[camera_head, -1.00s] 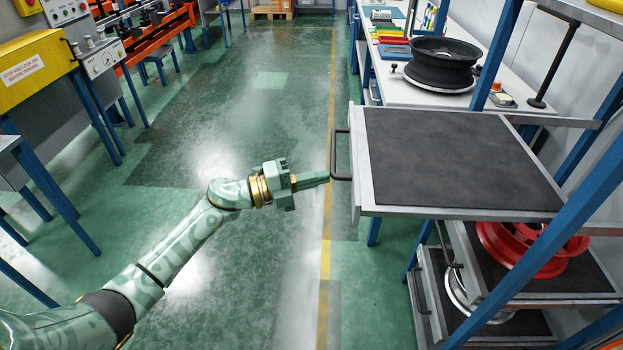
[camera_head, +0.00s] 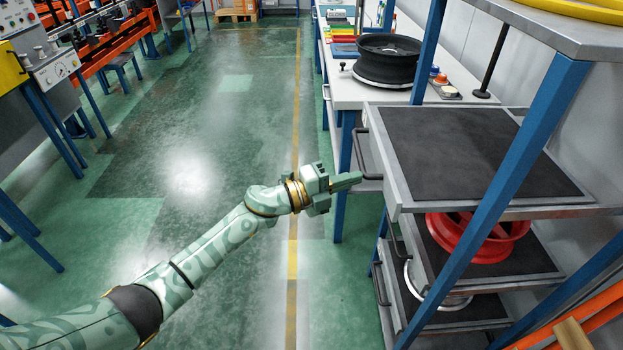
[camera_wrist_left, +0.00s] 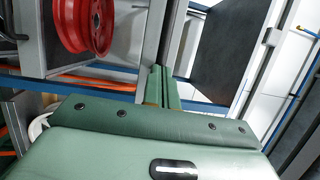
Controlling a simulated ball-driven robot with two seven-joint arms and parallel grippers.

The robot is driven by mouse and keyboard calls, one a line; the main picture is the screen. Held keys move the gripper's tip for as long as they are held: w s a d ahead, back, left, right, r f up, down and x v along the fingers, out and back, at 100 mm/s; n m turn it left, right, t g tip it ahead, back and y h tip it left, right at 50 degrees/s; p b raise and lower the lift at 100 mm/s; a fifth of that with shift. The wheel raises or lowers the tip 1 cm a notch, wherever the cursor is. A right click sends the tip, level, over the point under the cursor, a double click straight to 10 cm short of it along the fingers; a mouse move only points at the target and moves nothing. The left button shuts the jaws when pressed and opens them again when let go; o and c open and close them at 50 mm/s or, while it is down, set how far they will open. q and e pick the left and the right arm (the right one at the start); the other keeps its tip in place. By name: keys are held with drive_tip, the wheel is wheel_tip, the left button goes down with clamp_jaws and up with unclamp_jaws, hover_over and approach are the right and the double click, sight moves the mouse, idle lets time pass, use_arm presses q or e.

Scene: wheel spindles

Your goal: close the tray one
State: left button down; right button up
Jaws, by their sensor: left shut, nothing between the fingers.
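The top tray (camera_head: 398,190), a grey-framed shelf with a black mat, sticks out a little to the left of the rack. Its dark handle (camera_head: 362,158) is on the left front edge. My left gripper (camera_head: 352,181) is shut and empty, its fingertips at the lower end of the handle beside the front edge. I cannot tell whether they touch. In the left wrist view the shut fingers (camera_wrist_left: 161,88) point at the tray's edge, and the tray's dark mat (camera_wrist_left: 228,50) shows to the right. My right gripper is out of view.
Lower trays in the rack hold a red wheel rim (camera_head: 490,240) and a silver rim (camera_head: 412,285). A blue post (camera_head: 520,150) crosses in front of the rack. A bench with a black wheel rim (camera_head: 388,62) stands behind. The green floor to the left is clear.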

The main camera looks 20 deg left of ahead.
sight(378, 178)
use_arm(q)
drive_tip(key=d, duration=0.2)
drive_tip(key=w+d, duration=0.1)
drive_tip(key=d, duration=0.3)
drive_tip(key=shift+w+f+b, duration=0.1)
drive_tip(key=shift+w+b, duration=0.2)
drive_tip(key=shift+b, duration=0.1)
drive_tip(key=d, duration=0.2)
drive_tip(key=w+d+b, duration=0.1)
drive_tip(key=d, duration=0.2)
drive_tip(key=w+d+b, duration=0.1)
drive_tip(key=d, duration=0.1)
drive_tip(key=shift+w+d, duration=0.15)
drive_tip(key=shift+d, duration=0.3)
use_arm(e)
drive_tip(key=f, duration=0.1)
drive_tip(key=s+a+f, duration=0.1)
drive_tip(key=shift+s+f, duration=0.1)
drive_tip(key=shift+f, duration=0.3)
use_arm(q)
drive_tip(key=shift+d+r, duration=0.1)
drive_tip(key=shift+r, duration=0.15)
